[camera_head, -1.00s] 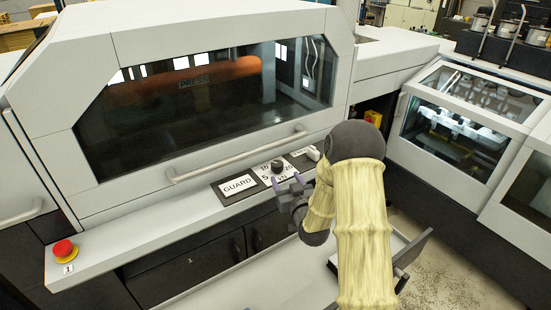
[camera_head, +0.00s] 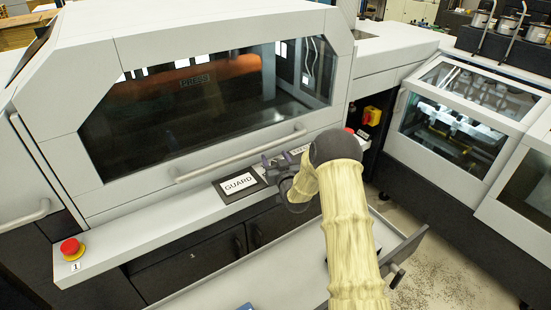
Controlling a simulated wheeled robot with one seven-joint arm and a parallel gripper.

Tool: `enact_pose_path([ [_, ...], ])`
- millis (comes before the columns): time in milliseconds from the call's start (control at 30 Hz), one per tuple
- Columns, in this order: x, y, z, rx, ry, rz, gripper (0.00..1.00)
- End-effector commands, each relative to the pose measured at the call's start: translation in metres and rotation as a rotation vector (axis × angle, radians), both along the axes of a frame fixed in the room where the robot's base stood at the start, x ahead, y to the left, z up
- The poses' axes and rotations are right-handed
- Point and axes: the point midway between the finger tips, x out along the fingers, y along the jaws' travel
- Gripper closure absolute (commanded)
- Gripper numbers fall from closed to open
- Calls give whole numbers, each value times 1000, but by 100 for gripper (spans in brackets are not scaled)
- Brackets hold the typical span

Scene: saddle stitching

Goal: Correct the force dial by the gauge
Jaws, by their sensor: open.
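My gripper (camera_head: 277,161) is at the narrow control ledge on the front of the press, just right of the GUARD plate (camera_head: 239,184). Its jaws are open and sit over the spot of the force dial. The gripper hides the dial and nearly all of its scale, so I cannot see where the dial points or whether the jaws touch it. A small label plate (camera_head: 300,151), too small to read, shows just beyond the gripper. I cannot make out a gauge reading in this view.
The press window (camera_head: 200,105) and its long handle bar (camera_head: 237,157) are behind the ledge. A red emergency button (camera_head: 70,248) stands at the ledge's left end. An open grey tray (camera_head: 235,285) lies below the ledge. A second windowed machine (camera_head: 455,130) is at the right.

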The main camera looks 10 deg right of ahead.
Motion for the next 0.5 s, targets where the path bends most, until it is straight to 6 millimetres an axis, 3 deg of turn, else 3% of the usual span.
enact_pose_path([
  [167, 0, 0, 0, 0, 0, 0, 40],
  [400, 0, 0, 0, 0, 0, 0, 84],
  [500, 0, 0, 0, 0, 0, 1, 84],
])
